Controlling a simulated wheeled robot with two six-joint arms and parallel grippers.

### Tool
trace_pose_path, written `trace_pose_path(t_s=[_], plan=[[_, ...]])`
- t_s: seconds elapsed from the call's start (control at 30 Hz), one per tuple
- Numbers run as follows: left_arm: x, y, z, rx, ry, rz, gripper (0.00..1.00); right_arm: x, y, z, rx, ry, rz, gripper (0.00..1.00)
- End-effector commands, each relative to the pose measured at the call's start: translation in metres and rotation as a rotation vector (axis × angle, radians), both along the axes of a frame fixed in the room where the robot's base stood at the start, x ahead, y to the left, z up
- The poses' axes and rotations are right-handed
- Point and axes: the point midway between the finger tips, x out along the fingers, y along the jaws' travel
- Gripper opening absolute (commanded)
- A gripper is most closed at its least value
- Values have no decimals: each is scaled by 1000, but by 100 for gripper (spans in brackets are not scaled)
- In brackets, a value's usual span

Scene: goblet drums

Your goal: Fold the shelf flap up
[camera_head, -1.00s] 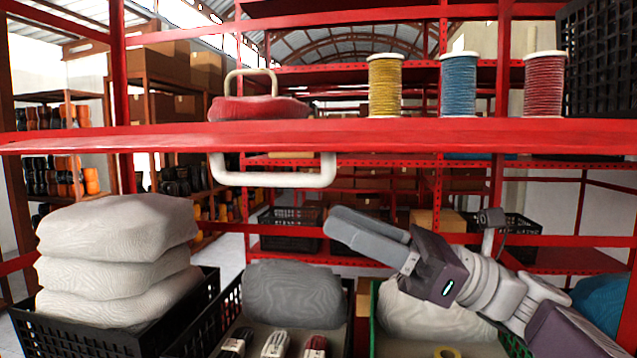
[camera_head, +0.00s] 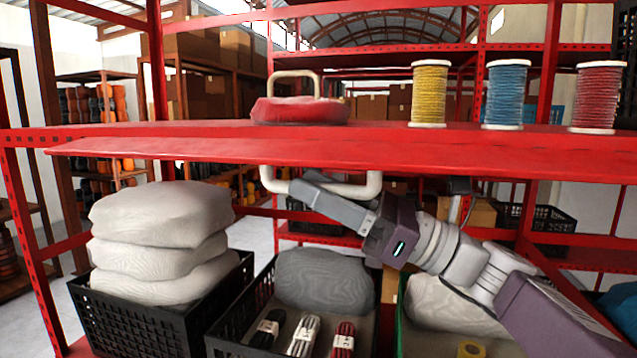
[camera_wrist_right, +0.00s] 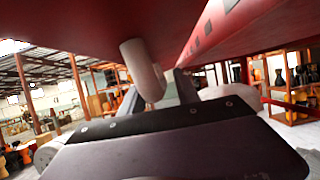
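The red shelf flap (camera_head: 300,154) runs along the front of the shelf, its long front edge jutting forward below the shelf line. A white U-shaped handle (camera_head: 373,188) hangs under the flap; its tube also shows close up in the right wrist view (camera_wrist_right: 141,66). My right gripper (camera_head: 308,189) is under the flap at the handle, with its grey fingers crossing in front of the handle's lower bar. Whether the fingers are closed on the bar is unclear in both views. My left gripper is out of view.
On the shelf above stand a red weight-like object with a tan handle (camera_head: 299,110) and yellow (camera_head: 429,93), blue (camera_head: 504,94) and red (camera_head: 599,96) spools. Below are a black crate of pale sacks (camera_head: 160,238), a crate with a grey sack (camera_head: 325,280) and a green crate (camera_head: 400,330).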

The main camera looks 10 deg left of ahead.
Motion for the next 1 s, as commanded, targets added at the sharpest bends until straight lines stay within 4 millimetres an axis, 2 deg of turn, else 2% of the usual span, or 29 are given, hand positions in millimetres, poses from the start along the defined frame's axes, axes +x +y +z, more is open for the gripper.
trace_pose_path(t_s=[0.1,0.13,0.27,1.0], plan=[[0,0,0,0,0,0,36,0,0,0,0,0,0,38],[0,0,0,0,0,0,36,0,0,0,0,0,0,35],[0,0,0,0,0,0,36,0,0,0,0,0,0,0],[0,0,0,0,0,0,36,-1,0,0,1,-1,2,0]])
